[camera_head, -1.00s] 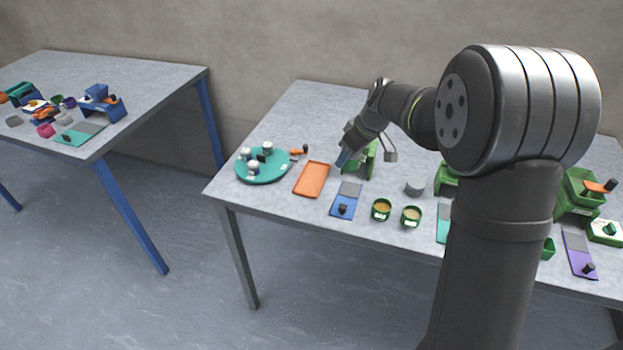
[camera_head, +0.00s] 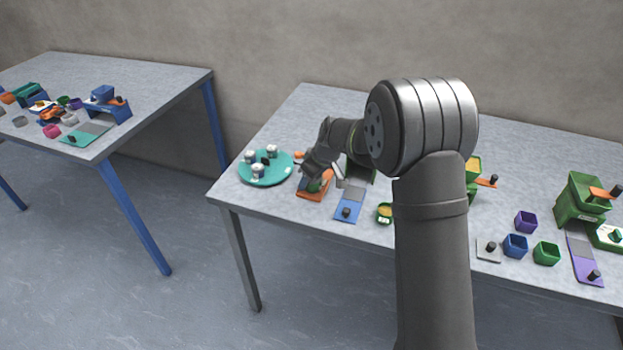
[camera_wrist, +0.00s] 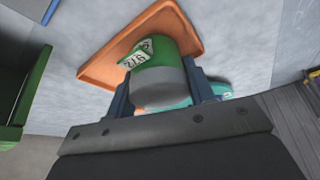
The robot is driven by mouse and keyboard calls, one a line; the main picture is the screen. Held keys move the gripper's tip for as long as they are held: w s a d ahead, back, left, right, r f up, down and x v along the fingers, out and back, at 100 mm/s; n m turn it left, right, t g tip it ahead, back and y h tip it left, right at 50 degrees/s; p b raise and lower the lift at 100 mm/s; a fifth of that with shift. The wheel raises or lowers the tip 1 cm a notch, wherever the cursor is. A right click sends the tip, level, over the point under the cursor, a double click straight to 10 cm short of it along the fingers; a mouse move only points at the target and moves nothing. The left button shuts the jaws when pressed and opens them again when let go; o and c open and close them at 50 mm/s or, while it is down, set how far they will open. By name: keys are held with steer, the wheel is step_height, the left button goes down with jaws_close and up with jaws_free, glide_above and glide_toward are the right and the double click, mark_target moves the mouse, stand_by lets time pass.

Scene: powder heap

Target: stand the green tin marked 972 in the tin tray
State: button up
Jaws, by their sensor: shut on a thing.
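The green tin marked 972 (camera_wrist: 160,52), with a grey end toward the camera, is between the two blue fingers of my gripper (camera_wrist: 160,92) in the wrist view. My gripper is shut on it. The flat orange tray with a raised rim (camera_wrist: 97,74) lies behind the tin in that view. In the head view my gripper (camera_head: 318,176) is over the orange tray (camera_head: 309,194), with a bit of green showing at its fingers. I cannot tell whether the tin touches the tray floor.
A round teal tray (camera_head: 262,181) with several small white-topped pieces stands left of the orange tray. A blue and grey plate (camera_head: 348,208) lies just right of it. A green stand (camera_wrist: 24,98) is close by on the left in the wrist view.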

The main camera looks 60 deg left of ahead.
steer(key=shift+f, duration=0.25)
steer(key=o, duration=0.7)
steer(key=shift+f, duration=0.1)
steer(key=v, duration=1.2)
